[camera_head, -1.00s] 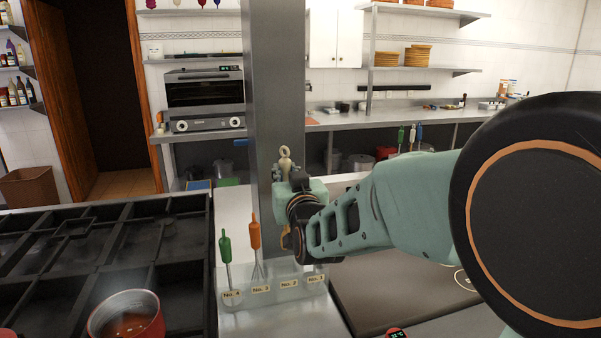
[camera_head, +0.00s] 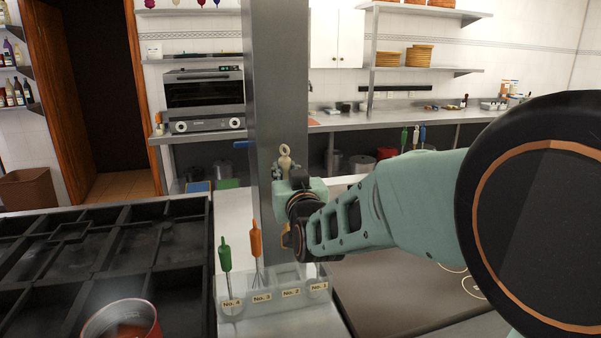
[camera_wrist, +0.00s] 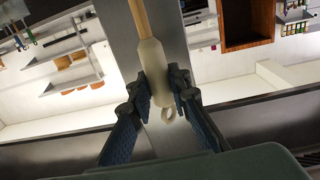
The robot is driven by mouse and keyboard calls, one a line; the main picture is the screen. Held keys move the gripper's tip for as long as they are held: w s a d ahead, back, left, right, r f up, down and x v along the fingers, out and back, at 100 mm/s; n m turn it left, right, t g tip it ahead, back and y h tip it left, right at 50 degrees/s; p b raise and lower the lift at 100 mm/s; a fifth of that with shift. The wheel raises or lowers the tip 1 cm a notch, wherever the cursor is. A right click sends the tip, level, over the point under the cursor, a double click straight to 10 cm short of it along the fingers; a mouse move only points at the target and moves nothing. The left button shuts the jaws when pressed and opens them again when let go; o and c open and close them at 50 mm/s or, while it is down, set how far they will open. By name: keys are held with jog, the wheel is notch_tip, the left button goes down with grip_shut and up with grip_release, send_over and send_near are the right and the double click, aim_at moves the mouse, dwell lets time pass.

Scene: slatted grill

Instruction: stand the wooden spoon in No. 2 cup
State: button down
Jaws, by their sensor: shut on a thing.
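My gripper (camera_wrist: 160,85) is shut on the wooden spoon, around its pale handle (camera_wrist: 151,60). The handle's ring end points back towards the wrist camera, and the wooden shaft runs away to the top of the wrist view. In the head view the handle's ring end (camera_head: 285,152) sticks up above my gripper (camera_head: 287,175). The spoon's lower part is mostly hidden by my arm. No. 2 cup (camera_head: 291,293) is in the clear rack below my gripper, between No. 3 and No. 1. No utensil shows standing in it.
A green-handled utensil (camera_head: 225,258) stands in No. 4 cup, and an orange-handled whisk (camera_head: 256,240) in No. 3 cup. A steel column (camera_head: 270,90) rises close behind my gripper. A red pot (camera_head: 122,322) sits on the black stove grate (camera_head: 110,250) at the left.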

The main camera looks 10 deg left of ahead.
jog(key=shift+f+b, duration=8.4)
jog(key=shift+b, duration=0.85)
jog(key=shift+f+b, duration=0.7)
jog(key=shift+b, duration=0.2)
jog(key=c, duration=1.7)
grip_release()
notch_tip(320, 180, up, 10)
jog(key=shift+r, duration=0.1)
